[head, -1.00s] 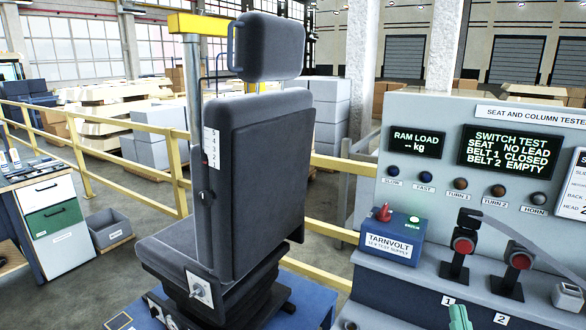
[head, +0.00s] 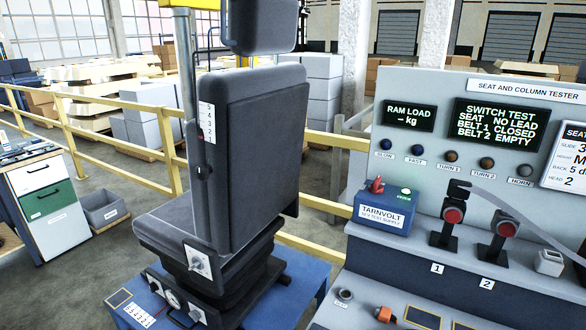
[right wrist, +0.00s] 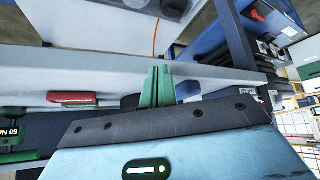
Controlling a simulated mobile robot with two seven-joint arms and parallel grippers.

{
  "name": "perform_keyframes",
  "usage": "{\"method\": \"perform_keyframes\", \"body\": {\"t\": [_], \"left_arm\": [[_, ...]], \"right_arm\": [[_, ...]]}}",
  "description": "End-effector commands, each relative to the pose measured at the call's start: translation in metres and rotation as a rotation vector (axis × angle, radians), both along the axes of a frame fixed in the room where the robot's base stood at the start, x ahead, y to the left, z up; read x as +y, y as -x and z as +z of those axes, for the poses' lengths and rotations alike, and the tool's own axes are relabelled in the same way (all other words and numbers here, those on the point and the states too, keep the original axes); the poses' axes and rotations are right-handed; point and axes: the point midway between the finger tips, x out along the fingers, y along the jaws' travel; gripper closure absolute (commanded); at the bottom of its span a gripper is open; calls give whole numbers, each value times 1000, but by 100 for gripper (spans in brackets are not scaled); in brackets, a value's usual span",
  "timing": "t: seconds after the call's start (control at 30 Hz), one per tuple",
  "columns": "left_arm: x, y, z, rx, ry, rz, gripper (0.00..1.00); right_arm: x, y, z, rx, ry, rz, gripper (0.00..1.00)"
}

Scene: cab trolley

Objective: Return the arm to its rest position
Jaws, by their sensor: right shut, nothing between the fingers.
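My right gripper (right wrist: 157,88) shows in the right wrist view as two green fingers side by side, shut and empty. Its dark mount and pale blue wrist housing with a lit green strip fill the bottom of that view. The right gripper does not show in the head view now. My left gripper is in neither view. My arm's rest position is not marked by anything visible.
The seat and column tester (head: 425,82) fills the right, with a blue Tarnvolt supply (head: 383,211) and two red-buttoned buckle stands (head: 452,217) on its ledge. A dark seat (head: 250,170) stands on a blue platform (head: 302,278). Yellow rails run behind. A red object (right wrist: 72,98) shows in the right wrist view.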

Motion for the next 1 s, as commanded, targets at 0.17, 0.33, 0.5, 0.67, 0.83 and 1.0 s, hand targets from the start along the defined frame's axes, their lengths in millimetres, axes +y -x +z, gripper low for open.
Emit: {"method": "perform_keyframes", "body": {"t": [0.17, 0.33, 0.5, 0.67, 0.83, 1.0], "left_arm": [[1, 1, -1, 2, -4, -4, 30], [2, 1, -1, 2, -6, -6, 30], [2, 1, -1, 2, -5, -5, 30], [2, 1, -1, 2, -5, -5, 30], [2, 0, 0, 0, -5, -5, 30], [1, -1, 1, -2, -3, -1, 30]], "right_arm": [[6, 52, -19, 209, 5, 39, 100], [9, 89, -25, 352, 9, 70, 100], [11, 124, -28, 481, 13, 97, 100], [13, 155, -27, 597, 17, 126, 100], [16, 140, -41, 518, 7, 126, 100], [19, 129, -54, 447, -3, 130, 100]]}}
